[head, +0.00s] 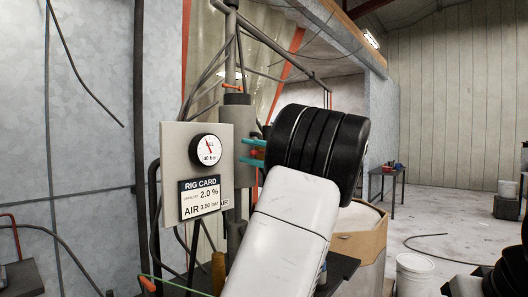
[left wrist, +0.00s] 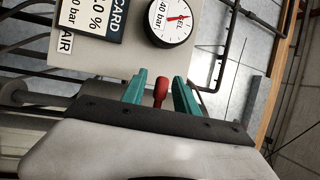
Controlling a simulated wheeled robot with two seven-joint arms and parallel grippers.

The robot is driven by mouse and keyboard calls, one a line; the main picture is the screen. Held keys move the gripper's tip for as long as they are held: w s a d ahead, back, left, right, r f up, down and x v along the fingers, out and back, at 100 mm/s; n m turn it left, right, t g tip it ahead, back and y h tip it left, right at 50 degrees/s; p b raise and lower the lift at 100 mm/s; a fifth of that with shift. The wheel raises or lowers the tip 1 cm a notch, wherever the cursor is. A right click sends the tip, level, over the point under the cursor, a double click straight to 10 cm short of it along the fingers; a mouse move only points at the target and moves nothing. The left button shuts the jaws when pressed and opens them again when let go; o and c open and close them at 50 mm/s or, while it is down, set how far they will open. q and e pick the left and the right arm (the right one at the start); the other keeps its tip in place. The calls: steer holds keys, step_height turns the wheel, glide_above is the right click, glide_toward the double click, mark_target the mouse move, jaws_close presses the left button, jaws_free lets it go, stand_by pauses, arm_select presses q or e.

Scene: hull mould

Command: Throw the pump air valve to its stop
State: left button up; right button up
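The red handle (left wrist: 160,92), which I take to be the pump air valve's, stands at the panel's edge in the left wrist view. In the head view only a bit of red shows, partly hidden by my wrist. My left gripper (head: 252,151) has teal fingers that point at the side of the grey panel (head: 170,145). In the left wrist view the fingers of that gripper (left wrist: 162,92) stand apart, one on each side of the red handle, with narrow gaps showing. The valve body is hidden. My right gripper is not in view.
The panel carries a round pressure gauge (head: 208,150) and a black rig card (head: 200,198). Hoses and rods run around the pump column (head: 237,115). A large cardboard drum (head: 362,240) and a white bucket (head: 413,274) stand to the right, with open floor beyond.

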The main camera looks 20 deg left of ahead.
arm_select(q)
steer(key=shift+a+r, duration=0.2)
steer(key=shift+a, duration=0.6)
jaws_close()
stand_by(0.9)
